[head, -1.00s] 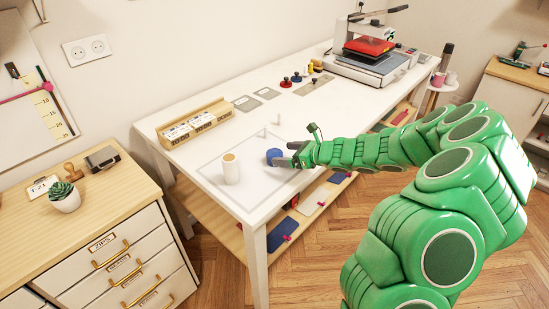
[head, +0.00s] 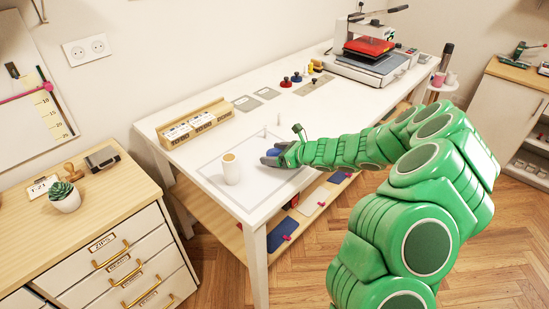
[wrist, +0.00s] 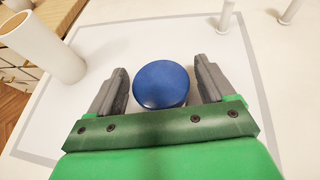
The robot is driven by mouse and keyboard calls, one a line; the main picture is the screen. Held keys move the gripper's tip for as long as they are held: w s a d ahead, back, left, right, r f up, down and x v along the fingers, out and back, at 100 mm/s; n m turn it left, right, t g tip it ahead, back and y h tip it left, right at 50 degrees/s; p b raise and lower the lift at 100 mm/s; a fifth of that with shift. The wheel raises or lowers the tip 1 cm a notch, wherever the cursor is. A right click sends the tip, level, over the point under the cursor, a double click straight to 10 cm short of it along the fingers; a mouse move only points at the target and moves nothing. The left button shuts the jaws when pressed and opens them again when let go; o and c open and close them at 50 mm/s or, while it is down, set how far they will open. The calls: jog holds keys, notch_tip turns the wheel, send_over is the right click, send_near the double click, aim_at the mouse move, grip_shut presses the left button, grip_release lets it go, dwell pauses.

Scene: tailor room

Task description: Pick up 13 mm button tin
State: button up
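A round tin with a blue lid (wrist: 161,84) stands on the white table inside a grey outlined square. It also shows in the head view (head: 273,152), partly covered by my gripper. My gripper (wrist: 162,80) is open, with one grey finger on each side of the tin. In the head view my gripper (head: 270,158) reaches in low from the right. The label on the tin cannot be read.
A white cylinder (head: 231,169) stands to the left of the tin, also in the wrist view (wrist: 45,45). Thin white pegs (wrist: 226,16) stand behind it. A wooden box of cards (head: 195,122) and a heat press (head: 372,60) are farther back.

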aim_at(275, 153)
jog(key=c, duration=0.9)
jog(key=shift+r, duration=0.6)
notch_tip(275, 153, up, 2)
jog(key=shift+r, duration=0.1)
jog(key=s+d+r, duration=0.2)
jog(key=s+r, duration=0.7)
jog(key=s, duration=0.5)
jog(key=shift+r, duration=0.3)
